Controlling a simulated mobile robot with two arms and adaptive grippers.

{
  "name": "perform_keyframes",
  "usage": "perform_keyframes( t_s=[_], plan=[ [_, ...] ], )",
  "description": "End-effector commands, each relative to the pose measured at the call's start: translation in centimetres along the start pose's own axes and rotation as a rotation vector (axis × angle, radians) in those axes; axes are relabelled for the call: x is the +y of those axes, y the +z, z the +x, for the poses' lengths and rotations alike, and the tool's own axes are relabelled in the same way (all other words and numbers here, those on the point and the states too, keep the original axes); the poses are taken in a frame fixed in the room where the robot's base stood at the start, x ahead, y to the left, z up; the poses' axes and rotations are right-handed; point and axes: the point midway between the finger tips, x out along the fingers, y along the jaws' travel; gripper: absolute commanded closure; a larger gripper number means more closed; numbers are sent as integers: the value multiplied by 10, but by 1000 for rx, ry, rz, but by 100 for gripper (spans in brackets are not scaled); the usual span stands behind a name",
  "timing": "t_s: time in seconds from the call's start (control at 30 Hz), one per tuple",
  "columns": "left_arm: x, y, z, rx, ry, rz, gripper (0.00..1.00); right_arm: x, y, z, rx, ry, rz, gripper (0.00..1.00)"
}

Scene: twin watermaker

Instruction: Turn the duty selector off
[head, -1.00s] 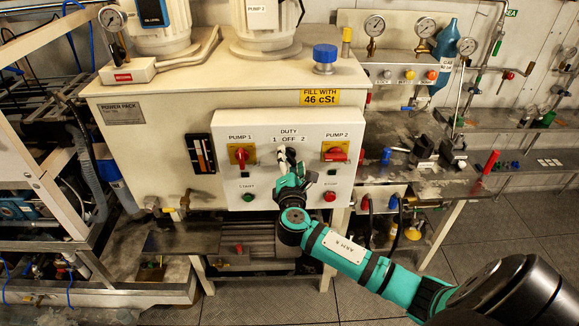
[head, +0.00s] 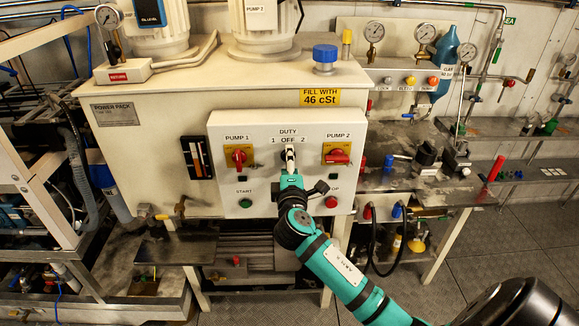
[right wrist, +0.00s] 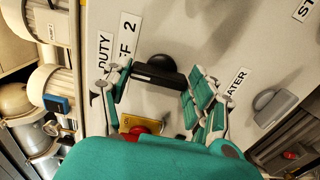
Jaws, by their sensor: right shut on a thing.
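The duty selector (right wrist: 158,72) is a black knob with a bar handle on the white control panel (head: 225,130), under the DUTY label with marks 1, OFF and 2. My right gripper (head: 289,158) is at the selector in the head view and hides most of it. In the right wrist view my right gripper (right wrist: 157,84) has its fingers at the two ends of the bar, shut on it. The bar appears about upright on the panel, in line with OFF. My left gripper is not in view.
The red PUMP 1 switch (head: 239,157) and red PUMP 2 switch (head: 338,157) flank the selector. The green START button (head: 245,203) and red STOP button (head: 331,202) sit below, with STOP close to my right wrist. A bench with fittings stands right.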

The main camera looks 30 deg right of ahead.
Motion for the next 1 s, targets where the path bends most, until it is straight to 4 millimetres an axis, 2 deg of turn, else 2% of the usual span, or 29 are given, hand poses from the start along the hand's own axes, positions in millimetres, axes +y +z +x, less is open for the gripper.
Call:
perform_keyframes(
  t_s=[0.37,0.4,0.6,0.87,1.0],
  plan=[
    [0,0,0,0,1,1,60,-1,0,0,0,-3,6,72],
    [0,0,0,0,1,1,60,-1,0,0,0,-3,6,39],
    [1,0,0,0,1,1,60,-1,0,0,0,-2,6,15],
    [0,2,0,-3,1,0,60,0,0,-1,0,-1,5,15],
    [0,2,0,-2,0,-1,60,-1,-1,-12,2,-1,6,15]
  ],
)
